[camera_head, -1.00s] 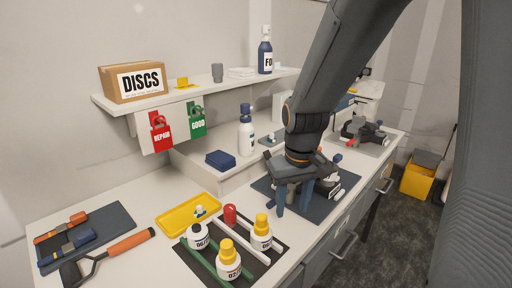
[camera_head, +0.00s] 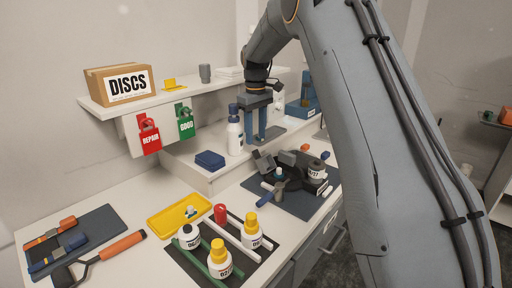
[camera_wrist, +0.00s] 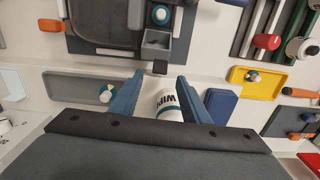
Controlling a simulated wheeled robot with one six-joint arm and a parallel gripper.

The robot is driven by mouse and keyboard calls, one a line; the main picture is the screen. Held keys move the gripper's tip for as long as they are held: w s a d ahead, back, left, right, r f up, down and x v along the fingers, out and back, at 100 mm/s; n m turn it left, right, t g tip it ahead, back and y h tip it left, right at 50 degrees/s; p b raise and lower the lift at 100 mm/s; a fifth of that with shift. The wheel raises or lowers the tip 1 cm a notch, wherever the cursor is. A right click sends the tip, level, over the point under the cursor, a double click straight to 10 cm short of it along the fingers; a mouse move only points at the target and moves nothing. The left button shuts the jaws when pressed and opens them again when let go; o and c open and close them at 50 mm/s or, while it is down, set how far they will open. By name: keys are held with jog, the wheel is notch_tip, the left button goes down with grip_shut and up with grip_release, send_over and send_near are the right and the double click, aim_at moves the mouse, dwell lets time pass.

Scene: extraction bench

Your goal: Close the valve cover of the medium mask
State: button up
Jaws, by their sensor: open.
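The mask (camera_head: 292,170) appears as a dark grey assembly with a labelled round canister (camera_head: 317,172), on a dark mat (camera_head: 296,207) on the bench. I cannot make out its valve cover clearly. Part of a dark mat and grey fittings (camera_wrist: 157,42) show at the top of the wrist view. My gripper (camera_head: 256,140) is open with fingers pointing down, over the raised ledge behind the mask and just right of a white bottle (camera_head: 235,138). In the wrist view, a labelled white bottle (camera_wrist: 168,104) shows between the open fingers (camera_wrist: 160,76); I see no grip on it.
A yellow tray (camera_head: 160,220) and a dark mat with several bottles lie on the bench to the left. A blue folded stack (camera_head: 210,160) lies on the ledge. A shelf with a box (camera_head: 120,84) overhangs the ledge. Red and green tags hang below it.

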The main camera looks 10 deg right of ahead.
aim_at(256, 151)
jog(key=shift+f+p, duration=0.9)
jog(key=shift+f, duration=2.1)
grip_shut()
